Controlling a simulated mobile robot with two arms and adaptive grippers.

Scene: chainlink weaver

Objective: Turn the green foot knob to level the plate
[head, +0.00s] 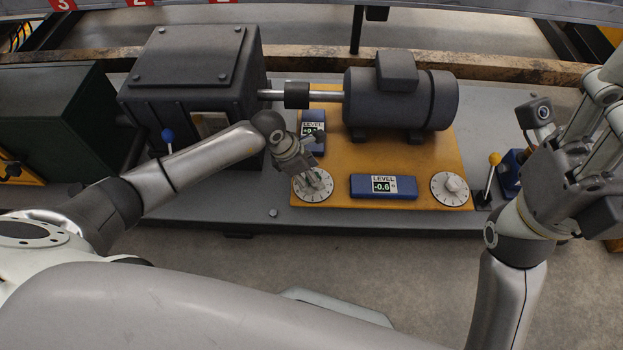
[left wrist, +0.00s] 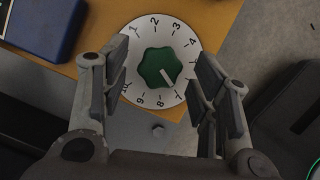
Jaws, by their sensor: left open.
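The green foot knob (left wrist: 158,67) sits at the centre of a white numbered dial (left wrist: 150,28) in the left wrist view. Its white pointer line aims to the lower right, roughly toward 7. My left gripper (left wrist: 163,75) is open, with one finger on each side of the knob; I cannot tell contact. In the head view my left gripper (head: 297,165) is over the front left dial (head: 316,190) of the orange plate (head: 435,152). The front blue level (head: 383,194) reads -0.6; the rear level (head: 314,128) is partly hidden. My right gripper (head: 590,125) is raised at the right.
A dark motor (head: 410,100) and a shaft (head: 325,96) lead to a dark gearbox (head: 190,70) behind my left arm. A second dial with a pale knob (head: 452,187) is at the plate's front right. A yellow-topped lever (head: 492,170) stands beside it.

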